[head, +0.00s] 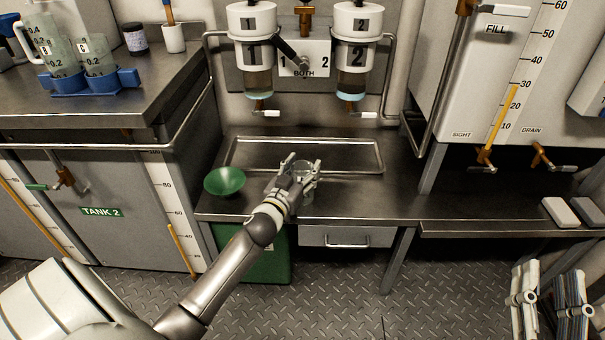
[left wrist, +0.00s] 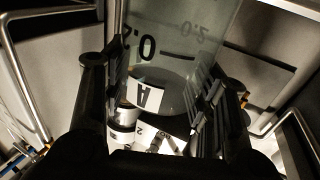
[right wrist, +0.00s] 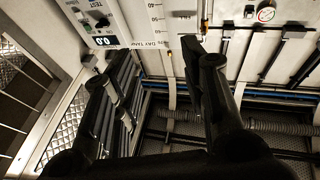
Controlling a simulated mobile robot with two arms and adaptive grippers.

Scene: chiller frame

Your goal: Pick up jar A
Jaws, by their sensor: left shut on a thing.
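Jar A, a clear jar with a white A label and dark graduations, shows close up in the left wrist view (left wrist: 180,60). In the head view jar A (head: 307,188) is mostly hidden by my left gripper (head: 300,165) above the front of the metal bench. The left gripper is shut on jar A, with one finger on each side. I cannot tell whether the jar touches the bench. My right gripper (head: 549,272) is at the lower right, open and empty; its spread fingers also show in the right wrist view (right wrist: 150,65).
A green funnel-like bowl (head: 224,181) stands left of the jar. A shallow tray (head: 360,172) lies behind it, under dispensers 1 (head: 254,55) and 2 (head: 352,57). Jars B (head: 48,58) and C (head: 92,56) stand in a blue rack at the upper left.

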